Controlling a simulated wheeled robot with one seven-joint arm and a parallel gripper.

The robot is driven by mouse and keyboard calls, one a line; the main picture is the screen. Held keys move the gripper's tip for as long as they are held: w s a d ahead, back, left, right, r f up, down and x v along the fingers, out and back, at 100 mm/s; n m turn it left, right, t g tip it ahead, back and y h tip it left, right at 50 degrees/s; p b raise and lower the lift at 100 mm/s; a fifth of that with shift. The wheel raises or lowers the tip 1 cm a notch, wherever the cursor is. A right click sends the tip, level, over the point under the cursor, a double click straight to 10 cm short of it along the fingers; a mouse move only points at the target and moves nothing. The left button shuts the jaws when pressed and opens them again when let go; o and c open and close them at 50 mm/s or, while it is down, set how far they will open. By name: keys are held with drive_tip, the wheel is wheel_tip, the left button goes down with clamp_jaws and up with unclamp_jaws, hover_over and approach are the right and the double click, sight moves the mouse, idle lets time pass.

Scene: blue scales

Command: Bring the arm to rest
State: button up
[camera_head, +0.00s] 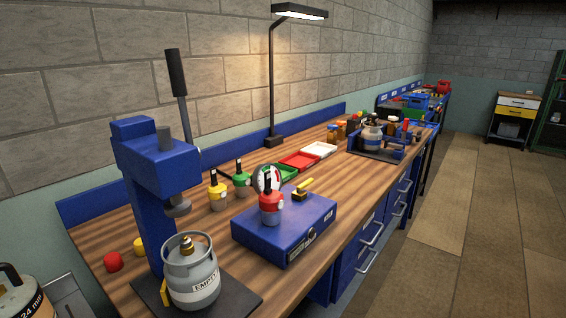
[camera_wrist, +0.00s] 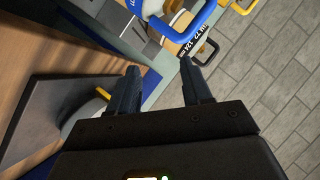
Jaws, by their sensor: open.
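My gripper (camera_wrist: 162,90) shows in the wrist view with its two dark fingers apart and nothing between them. It hangs beside the edge of the wooden workbench (camera_wrist: 12,85), over the side where the floor shows. My arm and gripper do not show in the head view. The same workbench (camera_head: 330,188) runs along the wall in the head view.
A grey gas canister (camera_head: 191,270) stands on the dark base of a blue press (camera_head: 150,190). A blue scale (camera_head: 285,226) carries a red-topped canister (camera_head: 270,206). In the wrist view, a blue-handled canister (camera_wrist: 178,25) lies beyond the fingers. The floor (camera_head: 470,225) at right is clear.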

drive_tip(key=s+d+f+m+t+h, duration=0.3)
drive_tip(key=s+d, duration=0.1)
drive_tip(key=d, duration=0.5)
drive_tip(key=s+d+f+m+t+h, duration=0.2)
drive_tip(key=s+d+m+t, duration=0.15)
drive_tip(key=d, duration=0.45)
drive_tip(key=s+d+f+m+t+h, duration=0.25)
drive_tip(key=s+d+t, duration=0.2)
drive_tip(key=d, duration=0.45)
drive_tip(key=s+d+r+n+h, duration=0.1)
drive_tip(key=s+d+r, duration=0.3)
drive_tip(key=s+d, duration=0.4)
drive_tip(key=s+d+r+n+h, duration=0.2)
drive_tip(key=s+d+r+h, duration=0.2)
drive_tip(key=s+d, duration=0.3)
drive_tip(key=shift+s+d+r+t+b, duration=0.3)
drive_tip(key=shift+s+d+t, duration=0.1)
drive_tip(key=shift+d, duration=0.35)
